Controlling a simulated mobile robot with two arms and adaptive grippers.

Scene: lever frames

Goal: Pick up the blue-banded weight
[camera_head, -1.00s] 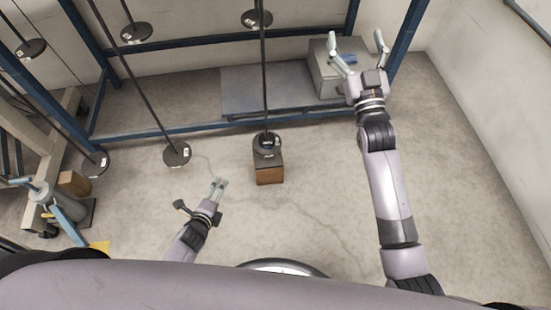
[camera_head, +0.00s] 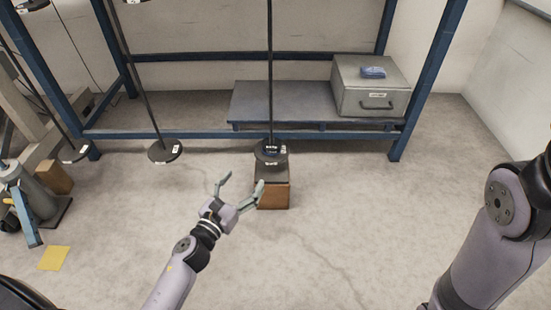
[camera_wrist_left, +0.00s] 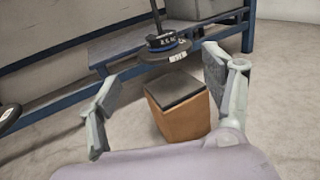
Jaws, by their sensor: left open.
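The blue-banded weight (camera_head: 270,152) is a dark disc on a thin rod that comes down from above, just over a wooden block. In the left wrist view the weight (camera_wrist_left: 165,48) shows a blue band above its dark disc and white labels. My left gripper (camera_head: 243,184) is open and empty, in front of and to the left of the weight. In the wrist view its fingers stand apart, with the weight and block showing between them, beyond the tips. My right arm shows at the right edge; its gripper is out of view.
The brown wooden block (camera_head: 273,190) with a dark top stands below the weight. Another hanging disc (camera_head: 165,151) is to the left. A blue frame (camera_head: 180,134), a low grey platform (camera_head: 270,103) and a grey box (camera_head: 370,88) lie behind. The floor in front is clear.

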